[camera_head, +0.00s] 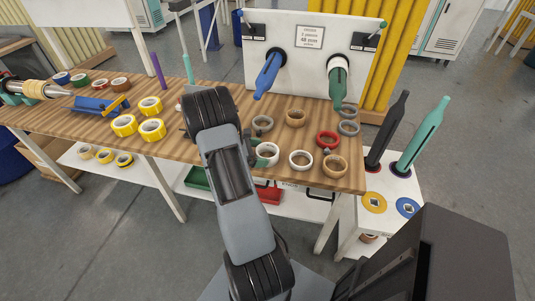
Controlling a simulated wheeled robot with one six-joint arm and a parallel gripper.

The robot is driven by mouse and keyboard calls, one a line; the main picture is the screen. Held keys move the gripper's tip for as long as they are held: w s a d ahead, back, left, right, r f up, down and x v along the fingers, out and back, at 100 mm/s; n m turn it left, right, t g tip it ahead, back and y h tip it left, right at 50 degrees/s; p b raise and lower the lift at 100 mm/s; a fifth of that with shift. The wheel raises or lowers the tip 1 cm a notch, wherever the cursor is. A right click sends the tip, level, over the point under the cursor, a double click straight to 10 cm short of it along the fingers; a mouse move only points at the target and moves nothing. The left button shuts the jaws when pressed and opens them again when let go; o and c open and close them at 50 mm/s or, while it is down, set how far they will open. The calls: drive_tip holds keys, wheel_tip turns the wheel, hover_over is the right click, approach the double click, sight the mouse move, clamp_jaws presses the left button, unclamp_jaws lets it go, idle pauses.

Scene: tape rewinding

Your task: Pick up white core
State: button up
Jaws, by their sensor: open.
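A white core (300,160) lies flat on the wooden table (200,148) near its front right edge. A tan core (334,166) lies to its right, and a green and white ring (267,153) to its left. My arm reaches up across the middle of the picture, left of the white core. My gripper cannot be made out; the arm's own links hide that area.
A red ring (327,140), a brown ring (295,117) and several grey rings lie close behind the white core. Yellow tape rolls (152,130) lie left of my arm. A white panel (312,55) with blue and green spindles stands behind.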

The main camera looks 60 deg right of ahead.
drive_tip(key=shift+x, duration=1.05)
drive_tip(key=shift+c, duration=0.2)
drive_tip(key=c, duration=0.5)
drive_tip(key=shift+r, duration=0.1)
